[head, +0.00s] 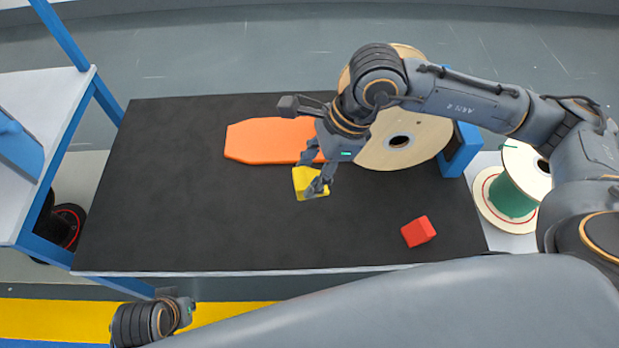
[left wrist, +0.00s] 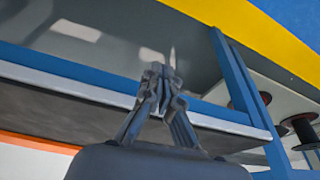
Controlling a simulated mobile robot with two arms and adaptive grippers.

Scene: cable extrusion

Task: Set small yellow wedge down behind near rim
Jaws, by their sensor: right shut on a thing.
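The small yellow wedge (head: 300,180) is in my right gripper (head: 315,188), which is shut on it above the dark mat, left of the large reel. The fingers cover the wedge's right part. I cannot tell whether its underside touches the mat. The large tan reel (head: 425,145) has a round near rim with a dark centre hole; my right arm hides its upper left part. A red block (head: 418,231) lies on the mat below the reel. My left gripper (left wrist: 161,75) is shut and empty in the left wrist view, beside the table's edge.
An orange board (head: 262,140) lies at the back, partly behind my right gripper. A blue support (head: 463,150) stands right of the reel. A green cable spool (head: 512,195) stands farther right. The dark mat (head: 180,190) is clear at left and front.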

